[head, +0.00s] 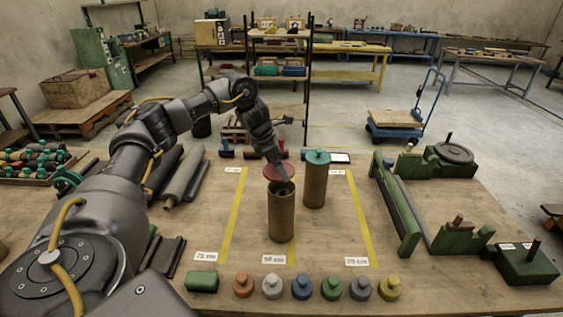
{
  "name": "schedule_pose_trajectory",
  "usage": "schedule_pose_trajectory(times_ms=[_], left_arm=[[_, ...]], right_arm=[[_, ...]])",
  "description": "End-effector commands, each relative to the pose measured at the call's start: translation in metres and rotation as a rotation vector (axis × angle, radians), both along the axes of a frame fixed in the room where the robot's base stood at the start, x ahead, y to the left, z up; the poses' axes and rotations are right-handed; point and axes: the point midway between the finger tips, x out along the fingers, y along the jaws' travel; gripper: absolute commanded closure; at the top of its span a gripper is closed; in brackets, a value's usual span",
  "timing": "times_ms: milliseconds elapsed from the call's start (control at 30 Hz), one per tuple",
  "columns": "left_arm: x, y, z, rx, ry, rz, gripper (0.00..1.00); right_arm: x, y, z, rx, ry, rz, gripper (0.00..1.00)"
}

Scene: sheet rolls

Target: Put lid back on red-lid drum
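The red lid (271,171) is a flat red disc just above the top of a tall brown drum (281,218). The drum stands upright near the middle of the table, and part of its dark open mouth shows below the lid's front edge. My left gripper (280,167) reaches down from behind and appears shut on the lid from above; its fingertips are small and partly merge with the lid. A second brown drum (315,185) with a teal lid (316,157) on it stands close behind to the right. My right gripper is not in view.
Several colored knobbed pieces (302,288) line the front edge. Yellow strips (232,215) and length labels mark the table. Green fixtures (397,205) stand at right. Bare table lies on both sides of the drums.

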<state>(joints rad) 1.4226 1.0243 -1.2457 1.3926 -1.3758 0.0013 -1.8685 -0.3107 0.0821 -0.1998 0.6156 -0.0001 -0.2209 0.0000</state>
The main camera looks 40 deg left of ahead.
Motion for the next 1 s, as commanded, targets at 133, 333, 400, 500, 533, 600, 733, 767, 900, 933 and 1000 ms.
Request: schedule_pose_trajectory(times_ms=[133, 333, 400, 500, 533, 600, 733, 767, 900, 933, 1000], left_arm=[[0.0, -0.001, -0.011, 0.0, 0.0, -0.001, 0.28], [0.0, 0.0, -0.029, -0.001, 0.0, 0.0, 0.28], [0.0, 0.0, -0.036, -0.001, 0.001, 0.0, 0.28], [0.0, 0.0, -0.046, 0.0, 0.001, 0.0, 0.28], [0.0, 0.0, -0.048, 0.0, 0.001, 0.0, 0.28], [0.0, 0.0, -0.054, 0.0, 0.001, 0.0, 0.28], [0.001, -0.001, -0.06, 0.0, 0.0, 0.0, 0.28], [0.001, -0.001, -0.061, 0.0, 0.0, 0.0, 0.28], [0.001, -0.001, -0.062, -0.001, -0.001, 0.0, 0.28], [0.001, -0.001, -0.062, -0.001, -0.001, 0.0, 0.28], [0.001, -0.001, -0.061, -0.001, -0.001, 0.0, 0.28]], right_arm=[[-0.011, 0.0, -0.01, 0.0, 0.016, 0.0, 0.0], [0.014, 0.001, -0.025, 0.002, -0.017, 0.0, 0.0], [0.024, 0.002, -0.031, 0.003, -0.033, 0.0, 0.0], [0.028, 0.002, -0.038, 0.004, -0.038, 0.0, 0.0], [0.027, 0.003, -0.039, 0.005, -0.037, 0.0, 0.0], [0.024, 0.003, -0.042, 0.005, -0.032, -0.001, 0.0], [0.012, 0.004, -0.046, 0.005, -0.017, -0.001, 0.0], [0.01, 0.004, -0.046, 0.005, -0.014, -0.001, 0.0], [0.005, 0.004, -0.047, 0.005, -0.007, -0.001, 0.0], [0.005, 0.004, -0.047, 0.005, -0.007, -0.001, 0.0], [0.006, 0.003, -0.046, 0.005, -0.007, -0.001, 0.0]])
